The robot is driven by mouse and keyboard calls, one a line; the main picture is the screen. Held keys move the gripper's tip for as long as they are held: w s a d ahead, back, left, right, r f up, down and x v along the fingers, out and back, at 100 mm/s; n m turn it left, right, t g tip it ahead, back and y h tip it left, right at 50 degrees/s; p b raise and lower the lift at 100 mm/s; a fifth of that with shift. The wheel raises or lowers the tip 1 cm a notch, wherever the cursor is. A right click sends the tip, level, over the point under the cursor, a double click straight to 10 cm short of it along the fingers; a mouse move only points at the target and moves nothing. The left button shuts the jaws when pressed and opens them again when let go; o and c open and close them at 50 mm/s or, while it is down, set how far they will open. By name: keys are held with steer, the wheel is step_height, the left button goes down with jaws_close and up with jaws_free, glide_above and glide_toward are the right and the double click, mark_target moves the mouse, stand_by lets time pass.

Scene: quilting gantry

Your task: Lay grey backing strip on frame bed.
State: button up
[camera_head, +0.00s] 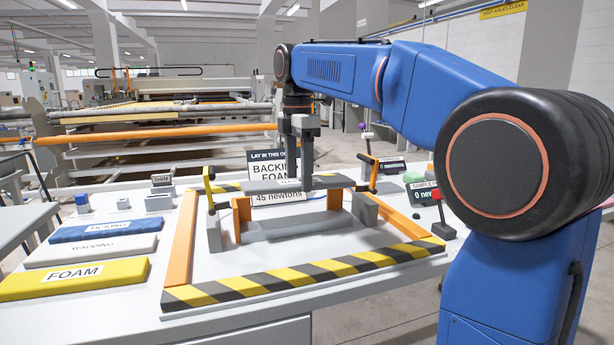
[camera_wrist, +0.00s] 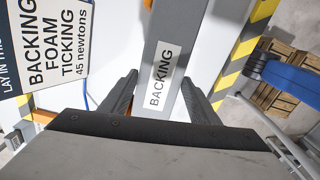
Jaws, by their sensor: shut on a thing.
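The grey backing strip (camera_head: 335,182) is held level above the frame; its white BACKING label shows in the wrist view (camera_wrist: 162,75). My gripper (camera_head: 306,174) is shut on the strip from above, with a dark finger on each side of it in the wrist view (camera_wrist: 160,98). Below it is the frame bed, a grey slab (camera_head: 295,229) between orange uprights, inside a frame with orange sides and a striped front rail (camera_head: 310,275). A gap shows between strip and slab.
Blue ticking (camera_head: 105,229), white wadding (camera_head: 90,250) and yellow foam (camera_head: 75,280) strips lie on the table at left. An order sign (camera_head: 270,165) stands behind the frame. Clamps with yellow (camera_head: 208,180) and orange (camera_head: 369,168) handles flank the bed. A red-topped post (camera_head: 437,195) stands at right.

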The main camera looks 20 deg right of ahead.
mark_target(293, 220)
stand_by(0.4)
steer(key=shift+f+m+h, duration=0.15)
steer(key=shift+m+h, duration=0.15)
steer(key=shift+f, duration=4.15)
steer(key=shift+w+a+f, duration=0.1)
steer(key=shift+w+a, duration=0.45)
steer(key=shift+a, duration=0.15)
steer(key=o, duration=1.7)
